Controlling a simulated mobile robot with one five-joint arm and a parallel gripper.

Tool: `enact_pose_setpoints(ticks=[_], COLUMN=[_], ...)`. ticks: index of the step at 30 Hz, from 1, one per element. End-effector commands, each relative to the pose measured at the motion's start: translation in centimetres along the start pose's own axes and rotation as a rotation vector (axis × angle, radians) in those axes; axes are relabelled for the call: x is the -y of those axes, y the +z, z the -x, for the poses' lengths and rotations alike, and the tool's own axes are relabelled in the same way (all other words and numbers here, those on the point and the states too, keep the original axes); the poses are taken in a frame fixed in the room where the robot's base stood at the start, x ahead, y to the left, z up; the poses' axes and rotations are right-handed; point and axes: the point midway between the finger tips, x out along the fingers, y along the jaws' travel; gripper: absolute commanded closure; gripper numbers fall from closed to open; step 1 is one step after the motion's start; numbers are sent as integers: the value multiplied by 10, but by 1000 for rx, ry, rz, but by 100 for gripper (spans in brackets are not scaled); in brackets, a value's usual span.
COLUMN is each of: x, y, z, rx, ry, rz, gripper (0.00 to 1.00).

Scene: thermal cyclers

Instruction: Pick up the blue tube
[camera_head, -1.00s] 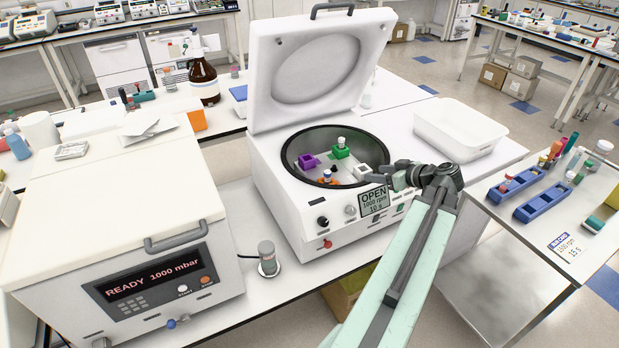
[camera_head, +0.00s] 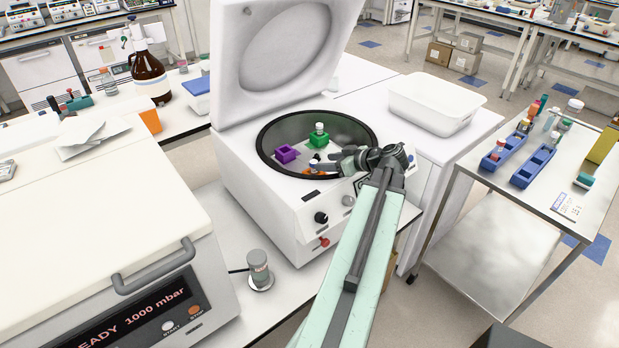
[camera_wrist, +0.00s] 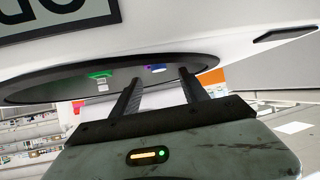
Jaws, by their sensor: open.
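The blue tube (camera_head: 315,157) has a pale cap and stands at the orange holder (camera_head: 306,171) in the near part of the open centrifuge bowl. Its blue part also shows in the wrist view (camera_wrist: 156,68), beyond and between the fingertips. My gripper (camera_head: 326,164) reaches over the bowl's near right rim, its fingers pointing left beside the tube. In the wrist view my gripper (camera_wrist: 161,74) has its two fingers spread apart with nothing held. I cannot tell whether a finger touches the tube. My gripper hides part of the bowl's right side.
A green holder (camera_head: 317,141) with a white-capped tube and a purple holder (camera_head: 287,154) stand in the bowl. The bowl's rim (camera_head: 262,150) and the raised lid (camera_head: 285,50) bound the space. A white tub (camera_head: 435,105) stands to the right, beside a trolley with blue racks (camera_head: 532,167).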

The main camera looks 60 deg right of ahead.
Motion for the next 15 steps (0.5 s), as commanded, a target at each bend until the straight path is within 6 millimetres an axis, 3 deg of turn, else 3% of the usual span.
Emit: enact_pose_setpoints(ticks=[3,10,15], x=[0,0,-2], y=[2,2,5], z=[-19,-31,-62], rx=[0,0,1], ry=[-3,-3,-5], rz=[2,2,3], gripper=[48,48,48])
